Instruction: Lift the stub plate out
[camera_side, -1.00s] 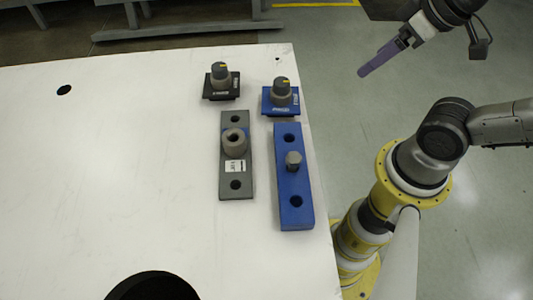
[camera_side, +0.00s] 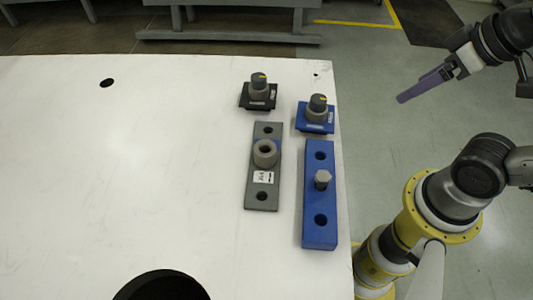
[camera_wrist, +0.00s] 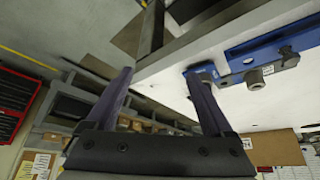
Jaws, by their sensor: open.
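A long blue plate (camera_side: 320,230) lies on the white table near its right edge, with a hole at each end and a short grey stub (camera_side: 322,179) standing upright at its middle. Beside it on the left lies a grey plate (camera_side: 262,133) with a hollow grey collar (camera_side: 265,153) and a white label. I cannot tell for certain which is the stub plate; the blue one bears the solid stub. My gripper (camera_side: 404,98), with purple fingers, is up to the right, apart from both plates. In the wrist view my gripper (camera_wrist: 160,75) is open, nothing between its fingers.
Behind the plates stand a black-based knob (camera_side: 258,86) and a blue-based knob (camera_side: 317,106). The white table (camera_side: 150,180) is mostly clear on the left, with a large dark round opening (camera_side: 162,288) at the front. A grey bench frame (camera_side: 225,36) stands beyond.

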